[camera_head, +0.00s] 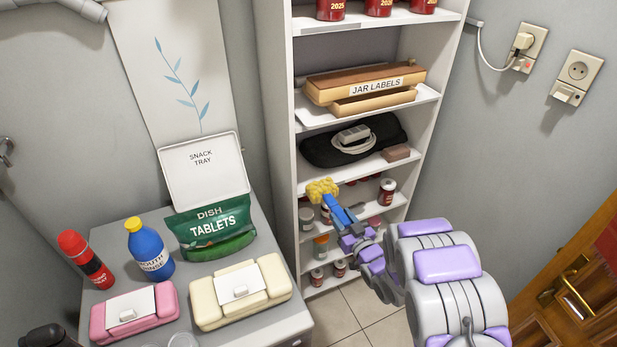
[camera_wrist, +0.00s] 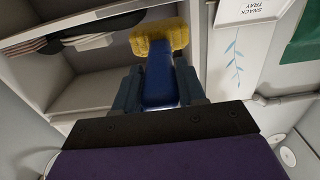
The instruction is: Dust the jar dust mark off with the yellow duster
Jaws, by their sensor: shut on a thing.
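The yellow duster (camera_head: 322,190) has a fluffy yellow head and a blue handle. My gripper (camera_head: 350,222) is shut on the blue handle, and the head points up and left, in front of the white shelf's lower part. In the wrist view the duster (camera_wrist: 160,41) stands out beyond the fingers of my gripper (camera_wrist: 160,92), its head in front of the shelf. A small jar with a red lid (camera_head: 386,191) stands on a lower shelf, right of the duster. Other small jars are partly hidden by the duster and my arm. I cannot make out a dust mark on any jar.
The white shelf unit (camera_head: 459,45) holds a jar labels box (camera_head: 362,84), a black bag (camera_head: 330,150) and red jars at the top. A grey cabinet (camera_head: 190,282) at left carries bottles, cases, a dish tablets bag and a snack tray. A wooden door (camera_head: 560,300) is at right.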

